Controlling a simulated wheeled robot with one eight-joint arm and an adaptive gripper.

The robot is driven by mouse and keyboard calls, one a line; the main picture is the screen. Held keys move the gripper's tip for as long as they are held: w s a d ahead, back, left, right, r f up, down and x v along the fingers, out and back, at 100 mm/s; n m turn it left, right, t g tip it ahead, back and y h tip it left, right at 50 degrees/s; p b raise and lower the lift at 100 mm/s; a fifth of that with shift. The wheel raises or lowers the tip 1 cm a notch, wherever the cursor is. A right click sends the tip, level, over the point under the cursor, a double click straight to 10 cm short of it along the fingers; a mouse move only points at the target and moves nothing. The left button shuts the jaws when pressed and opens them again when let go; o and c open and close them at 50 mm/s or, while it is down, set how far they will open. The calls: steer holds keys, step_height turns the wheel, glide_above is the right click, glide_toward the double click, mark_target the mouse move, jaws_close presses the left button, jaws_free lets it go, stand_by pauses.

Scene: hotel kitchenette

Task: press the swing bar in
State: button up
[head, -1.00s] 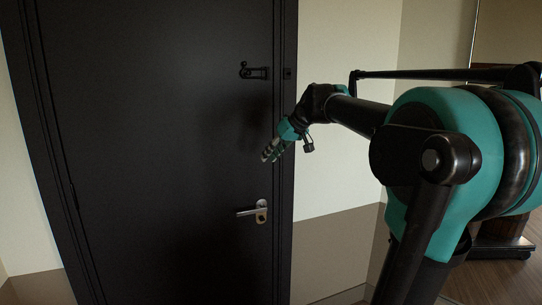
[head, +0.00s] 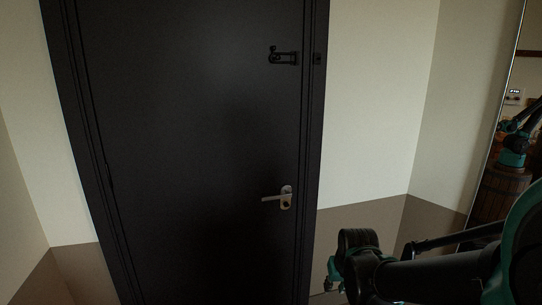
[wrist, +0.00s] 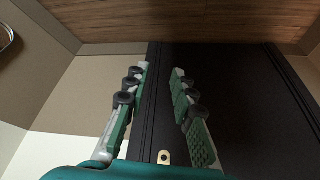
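The black swing bar (head: 284,57) is mounted high on the dark door (head: 200,150), near its right edge. It has a small knob at its left end, and a small dark plate (head: 318,59) sits on the frame to its right. My gripper (head: 335,278) is low in the head view, right of the door and far below the bar, partly hidden by my wrist. In the wrist view my gripper (wrist: 160,70) has its two green-padded fingers apart with nothing between them. The swing bar does not show in the wrist view.
A metal lever handle (head: 284,198) sits below the bar on the door; part of its plate (wrist: 164,157) shows in the wrist view. A two-tone wall (head: 370,120) stands right of the door. A mirror (head: 515,110) at the far right reflects a robot arm. The space before the bar is clear.

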steer(key=shift+o, duration=0.6)
steer(key=shift+s+d+f, duration=0.15)
steer(key=shift+s+f, duration=0.15)
steer(key=shift+s, duration=0.05)
steer(key=n+t+y, duration=0.6)
steer(key=t, duration=0.2)
glide_toward(274, 46)
steer(key=x, duration=0.8)
steer(key=shift+w, duration=0.1)
jaws_close()
